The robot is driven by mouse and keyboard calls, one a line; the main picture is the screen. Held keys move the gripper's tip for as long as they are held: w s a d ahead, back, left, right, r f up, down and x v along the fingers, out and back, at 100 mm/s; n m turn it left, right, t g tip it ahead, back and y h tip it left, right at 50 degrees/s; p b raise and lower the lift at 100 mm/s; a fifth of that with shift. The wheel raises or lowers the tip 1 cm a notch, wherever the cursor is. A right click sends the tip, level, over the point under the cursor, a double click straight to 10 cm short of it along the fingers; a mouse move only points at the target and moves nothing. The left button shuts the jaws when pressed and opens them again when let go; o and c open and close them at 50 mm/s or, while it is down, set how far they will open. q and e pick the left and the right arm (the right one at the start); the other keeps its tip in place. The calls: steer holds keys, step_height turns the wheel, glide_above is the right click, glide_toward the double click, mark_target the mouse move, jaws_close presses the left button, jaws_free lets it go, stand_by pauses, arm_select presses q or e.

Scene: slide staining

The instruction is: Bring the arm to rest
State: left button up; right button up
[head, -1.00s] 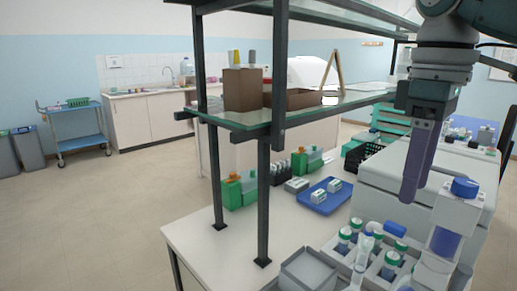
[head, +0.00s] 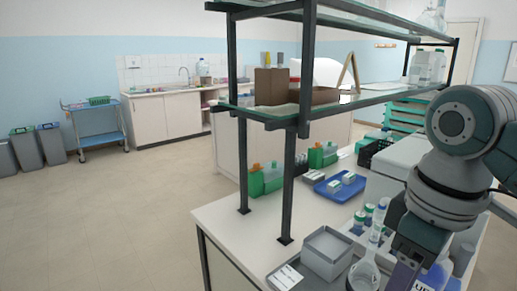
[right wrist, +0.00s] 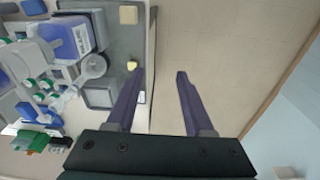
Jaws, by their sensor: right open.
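My right gripper (right wrist: 160,72) shows in the right wrist view with its two purple fingers spread apart and nothing between them. My left arm and gripper are in no view.
The bench holds a grey open box (head: 327,252), a glass flask (head: 364,274), green-capped tubes and a blue tray (head: 322,189). A glass-shelved rack with dark posts (head: 289,185) stands over it. The floor (head: 110,220) left of the bench is clear.

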steer(key=s+a+f+m+t, duration=0.15)
steer(key=s+f, duration=0.35)
steer(key=s, duration=0.5)
steer(key=s+d+r+m+t, duration=0.1)
steer(key=s+r+m, duration=0.1)
steer(key=s, duration=0.3)
steer(key=s+d+r+m, duration=0.1)
steer(key=s+d+m, duration=0.1)
steer(key=s, duration=0.4)
step_height(320, 180, up, 28)
steer(key=p, duration=2.7)
steer(key=shift+w+f+p, duration=0.2)
steer(key=shift+w+p, duration=0.2)
